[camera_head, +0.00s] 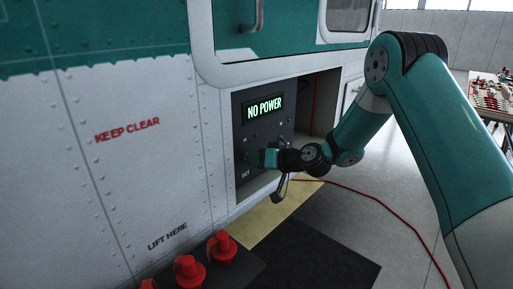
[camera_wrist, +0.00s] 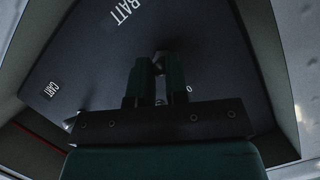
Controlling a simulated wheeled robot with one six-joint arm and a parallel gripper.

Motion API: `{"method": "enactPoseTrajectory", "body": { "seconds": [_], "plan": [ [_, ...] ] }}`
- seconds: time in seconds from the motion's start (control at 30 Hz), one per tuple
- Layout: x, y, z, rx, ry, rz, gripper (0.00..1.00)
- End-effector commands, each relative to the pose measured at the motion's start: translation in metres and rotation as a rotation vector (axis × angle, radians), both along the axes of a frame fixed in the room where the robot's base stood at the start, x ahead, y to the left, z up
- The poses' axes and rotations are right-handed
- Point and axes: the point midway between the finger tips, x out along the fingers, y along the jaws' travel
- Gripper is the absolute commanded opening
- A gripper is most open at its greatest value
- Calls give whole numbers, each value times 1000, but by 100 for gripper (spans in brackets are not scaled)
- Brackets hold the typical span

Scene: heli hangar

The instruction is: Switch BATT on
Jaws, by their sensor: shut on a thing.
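A dark panel (camera_head: 240,122) is set in an open bay in the helicopter's side. Its display (camera_head: 264,107) reads "NO POWER" in green. My gripper (camera_head: 250,158) is at the lower left of the panel. In the wrist view, my gripper (camera_wrist: 159,62) is closed around a small switch, just below the BATT label (camera_wrist: 121,12) in the picture. The fingers hide most of the switch, so its position cannot be read. A "0" mark (camera_wrist: 188,88) shows beside the right finger. A CART label (camera_wrist: 52,89) is to the left.
The bay's side walls stand close around the panel. Red-capped items (camera_head: 190,270) are at the lower front. A red cable (camera_head: 385,205) runs across the floor. A cluttered table (camera_head: 490,95) stands at far right.

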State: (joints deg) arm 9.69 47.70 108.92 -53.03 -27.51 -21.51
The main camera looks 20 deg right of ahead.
Motion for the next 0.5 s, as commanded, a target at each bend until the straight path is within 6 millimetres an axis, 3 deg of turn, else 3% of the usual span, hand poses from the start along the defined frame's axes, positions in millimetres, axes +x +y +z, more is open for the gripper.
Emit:
{"method": "enactPoseTrajectory", "body": {
  "seconds": [0.03, 0.5],
  "plan": [
    [0, 1, 15, -23, 37, 2, 0],
    [4, 3, 23, -209, 365, 1, 0]
  ]
}}
